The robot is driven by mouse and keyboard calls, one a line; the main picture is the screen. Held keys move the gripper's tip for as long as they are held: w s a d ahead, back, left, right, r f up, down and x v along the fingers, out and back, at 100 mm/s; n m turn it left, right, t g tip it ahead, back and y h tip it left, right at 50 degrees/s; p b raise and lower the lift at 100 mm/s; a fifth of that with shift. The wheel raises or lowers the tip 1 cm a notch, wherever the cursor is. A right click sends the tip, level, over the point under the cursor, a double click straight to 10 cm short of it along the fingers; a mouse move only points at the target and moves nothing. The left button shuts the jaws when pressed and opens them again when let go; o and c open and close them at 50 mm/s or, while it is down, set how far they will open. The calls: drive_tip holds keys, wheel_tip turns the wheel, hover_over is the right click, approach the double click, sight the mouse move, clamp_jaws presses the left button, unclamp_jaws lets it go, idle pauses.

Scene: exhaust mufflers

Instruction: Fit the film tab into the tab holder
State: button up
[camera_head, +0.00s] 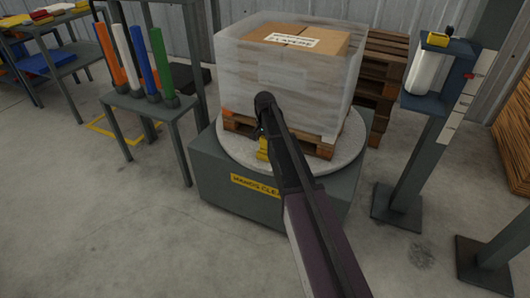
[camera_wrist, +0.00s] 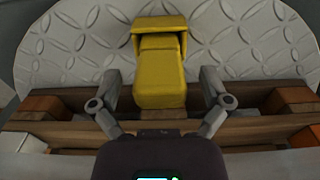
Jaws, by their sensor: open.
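A yellow block-like piece (camera_wrist: 160,75) with a wider flap at its far end sits at the pallet's edge over the turntable. In the head view the yellow piece (camera_head: 262,150) shows beside my arm. My gripper (camera_wrist: 162,84) is open, with one finger on each side of the yellow piece and a visible gap on both sides. Another yellow piece (camera_head: 438,39) sits on top of the film carriage, by the white film roll (camera_head: 426,72). I cannot tell for certain which yellow piece is the tab and which the holder.
A wrapped carton load (camera_head: 285,80) stands on a wooden pallet (camera_head: 315,142) on the round turntable (camera_head: 345,160). The film carriage's post (camera_head: 412,165) stands to the right. A small table with coloured tubes (camera_head: 140,97) is at left. The front floor is clear.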

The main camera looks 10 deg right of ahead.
drive_tip(key=shift+f, duration=0.45)
idle(0.3)
drive_tip(key=c, duration=1.2)
drive_tip(key=shift+c, duration=0.2)
drive_tip(key=shift+r, duration=0.2)
wheel_tip(320, 180, up, 4)
drive_tip(key=p, duration=0.3)
drive_tip(key=shift+f+p, duration=0.15)
drive_tip(key=shift+p, duration=0.15)
drive_tip(key=s+d+r+p, duration=0.1)
drive_tip(key=s+d, duration=0.1)
drive_tip(key=s, duration=1.4)
drive_tip(key=shift+w, duration=0.1)
